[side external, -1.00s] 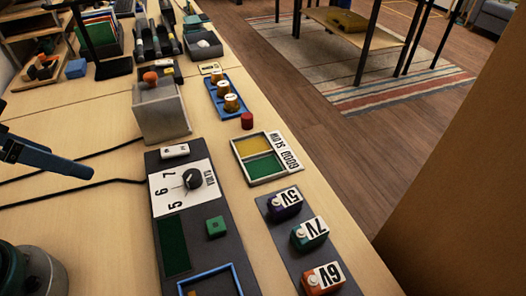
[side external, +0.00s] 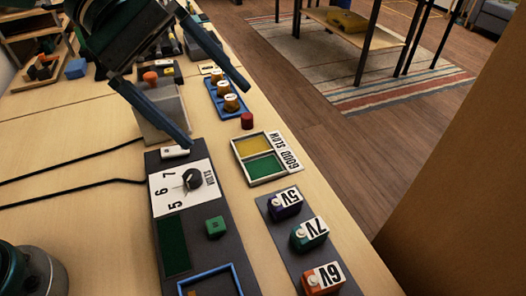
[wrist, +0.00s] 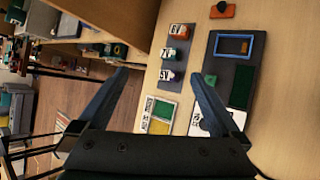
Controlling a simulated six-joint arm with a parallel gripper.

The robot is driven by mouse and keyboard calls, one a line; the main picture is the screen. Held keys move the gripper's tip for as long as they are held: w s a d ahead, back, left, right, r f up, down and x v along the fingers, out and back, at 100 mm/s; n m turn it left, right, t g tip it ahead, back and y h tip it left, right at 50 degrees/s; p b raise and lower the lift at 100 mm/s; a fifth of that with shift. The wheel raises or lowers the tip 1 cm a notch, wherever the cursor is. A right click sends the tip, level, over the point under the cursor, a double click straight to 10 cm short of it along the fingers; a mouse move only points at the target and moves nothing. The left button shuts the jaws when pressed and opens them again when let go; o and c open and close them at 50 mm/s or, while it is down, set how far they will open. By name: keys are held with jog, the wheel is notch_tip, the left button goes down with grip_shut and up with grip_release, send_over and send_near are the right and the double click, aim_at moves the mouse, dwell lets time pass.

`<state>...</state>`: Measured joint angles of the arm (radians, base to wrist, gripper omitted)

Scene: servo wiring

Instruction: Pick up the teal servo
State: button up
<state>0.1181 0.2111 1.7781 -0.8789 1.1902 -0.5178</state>
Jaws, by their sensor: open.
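The teal servo (side external: 312,243) carries a white 7V label and sits in the middle of a dark rack at the right, between the purple 5V servo (side external: 287,211) and the orange 6V servo (side external: 322,284). It also shows in the wrist view (wrist: 173,54), beyond my fingertips. My gripper (side external: 215,116) is open and empty, above the table at the upper left of the servo, clear of it. Its two fingers show wide apart in the wrist view (wrist: 158,76).
A dark panel (side external: 199,249) with a voltage dial (side external: 192,179) and a blue-rimmed recess lies left of the rack. A GOOD/SLOW tray (side external: 258,156), a red cylinder (side external: 247,121) and a grey box (side external: 150,122) stand behind. Black cables cross the table at left.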

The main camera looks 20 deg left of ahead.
jog(key=w+d+f+n+g+h, duration=0.3)
jog(key=w+d+f+n, duration=0.15)
jog(key=d+f, duration=0.3)
jog(key=g, duration=0.1)
send_near(313, 231)
jog(key=shift+d+f+n+h, duration=0.4)
jog(key=shift+d+f+n, duration=0.05)
jog(key=shift+d, duration=0.4)
jog(key=shift+s+d+f+g, duration=0.1)
jog(key=shift+s+f+g, duration=0.1)
jog(key=shift+f+g, duration=0.15)
jog(key=shift+x, duration=2.5)
jog(key=c, duration=1.2)
